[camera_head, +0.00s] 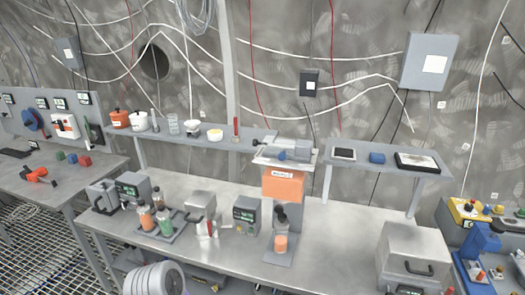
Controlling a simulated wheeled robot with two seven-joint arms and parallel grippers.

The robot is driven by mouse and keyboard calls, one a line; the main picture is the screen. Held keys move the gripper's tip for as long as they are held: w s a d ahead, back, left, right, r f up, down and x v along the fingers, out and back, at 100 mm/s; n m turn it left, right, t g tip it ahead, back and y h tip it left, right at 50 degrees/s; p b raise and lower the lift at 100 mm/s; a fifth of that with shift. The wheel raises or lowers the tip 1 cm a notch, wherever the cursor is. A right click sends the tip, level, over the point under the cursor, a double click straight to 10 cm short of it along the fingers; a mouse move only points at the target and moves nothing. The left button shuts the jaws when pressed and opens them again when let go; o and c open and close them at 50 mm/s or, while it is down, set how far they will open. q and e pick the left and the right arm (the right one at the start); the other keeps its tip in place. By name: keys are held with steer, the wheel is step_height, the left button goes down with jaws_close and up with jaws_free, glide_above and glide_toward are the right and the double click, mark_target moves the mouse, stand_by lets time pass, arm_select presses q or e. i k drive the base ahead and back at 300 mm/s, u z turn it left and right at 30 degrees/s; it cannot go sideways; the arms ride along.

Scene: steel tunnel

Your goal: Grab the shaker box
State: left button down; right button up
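No label readable here names a shaker box, so I cannot tell for sure which thing it is. An orange box (283,186) with a white label stands at the back middle of the long steel bench, under a pale tray (260,160) with grey equipment on it. A low platform (172,236) holding several bottles stands at the left of the bench. A grey box-shaped device with a display (246,214) stands near the bench's middle. A large grey box with a dark handle (413,255) stands at the right end. Neither of my grippers is in view.
A raised shelf (390,168) runs behind. A side table (60,192) stands left, and a yellow unit (465,215) stands right.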

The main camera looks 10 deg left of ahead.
mark_target(287, 149)
steer(key=u, duration=2.1)
steer(key=i, duration=1.9)
steer(key=z, duration=2.4)
